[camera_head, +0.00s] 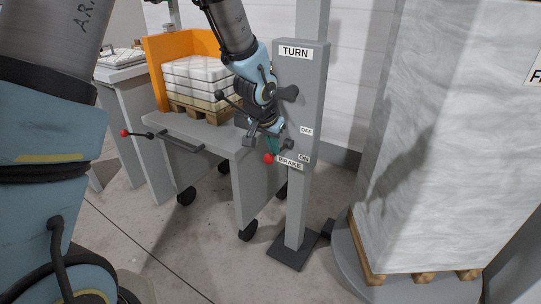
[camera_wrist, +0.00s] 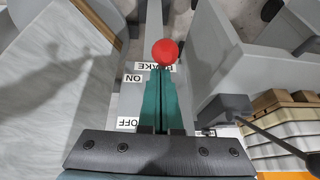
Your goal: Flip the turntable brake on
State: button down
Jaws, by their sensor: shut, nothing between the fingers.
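The grey control post (camera_head: 312,75) carries labels TURN, OFF, ON and BRAKE. The brake lever's red knob (camera_head: 269,158) sits beside the BRAKE label, at about the height of ON and below OFF. My gripper (camera_head: 272,148) is in front of the lower panel, teal fingers shut and empty, tips close to the knob. In the wrist view the closed fingers (camera_wrist: 160,72) point at the red knob (camera_wrist: 165,52), which lies just past their tips; I cannot tell whether they touch. The fingers partly cover the BRAKE label and hide the lever's stem.
A tall wrapped load (camera_head: 430,130) stands on the turntable at right. Open floor lies in front.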

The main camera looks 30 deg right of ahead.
aim_at(270, 155)
jog(key=f+b, duration=0.1)
jog(key=f+t+h+b, duration=0.1)
jog(key=b, duration=0.1)
jog(key=shift+s+a+h, duration=0.15)
jog(key=shift+h, duration=0.15)
jog(key=f+h+b, duration=0.1)
jog(key=b, duration=0.3)
jog(key=shift+a+f+t, duration=0.1)
jog(key=shift+a+t, duration=0.1)
jog(key=shift+t, duration=0.1)
jog(key=shift+s+a+f+b, duration=0.1)
jog(key=shift+f+b, duration=1.1)
jog(key=shift+f, duration=0.4)
jog(key=shift+s+a, duration=0.1)
